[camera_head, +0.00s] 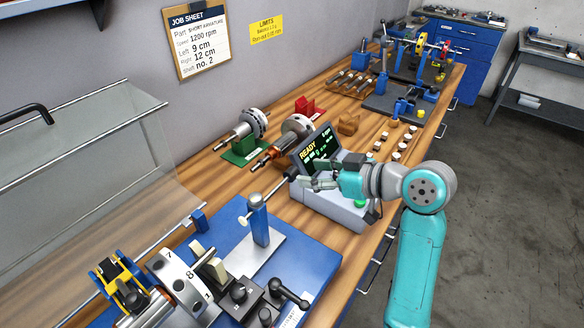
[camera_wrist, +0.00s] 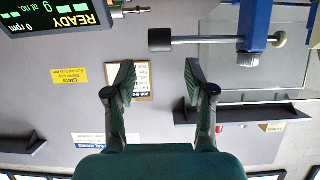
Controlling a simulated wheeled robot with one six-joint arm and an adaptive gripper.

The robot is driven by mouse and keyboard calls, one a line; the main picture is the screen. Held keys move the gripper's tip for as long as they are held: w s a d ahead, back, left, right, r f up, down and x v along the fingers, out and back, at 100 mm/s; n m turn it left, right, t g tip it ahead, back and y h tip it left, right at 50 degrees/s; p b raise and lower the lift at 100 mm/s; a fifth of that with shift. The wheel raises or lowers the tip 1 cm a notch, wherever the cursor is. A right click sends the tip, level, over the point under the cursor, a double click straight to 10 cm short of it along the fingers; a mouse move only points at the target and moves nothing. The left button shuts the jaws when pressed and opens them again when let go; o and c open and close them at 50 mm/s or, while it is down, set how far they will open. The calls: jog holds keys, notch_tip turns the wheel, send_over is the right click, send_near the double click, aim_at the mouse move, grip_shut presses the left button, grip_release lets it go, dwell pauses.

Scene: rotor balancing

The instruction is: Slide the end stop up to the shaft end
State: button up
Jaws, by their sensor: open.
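My gripper (camera_head: 318,173) is open and empty beside the display box, apart from the end stop. Its fingers (camera_wrist: 159,88) stand spread in the wrist view. The rotor (camera_head: 178,278) sits lower left; its shaft end is not clear.
The display box (camera_head: 335,195) reading READY stands close by my gripper. A raised clear cover (camera_head: 85,165) is at the left. Two spare rotors (camera_head: 250,124) (camera_head: 298,127) lie behind. A black-handled clamp (camera_head: 288,294) stands on the blue machine bed (camera_head: 215,238).

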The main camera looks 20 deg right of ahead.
aim_at(294, 171)
jog(key=x, duration=0.7)
jog(key=shift+s, duration=0.1)
jog(key=shift+c, duration=0.2)
grip_shut()
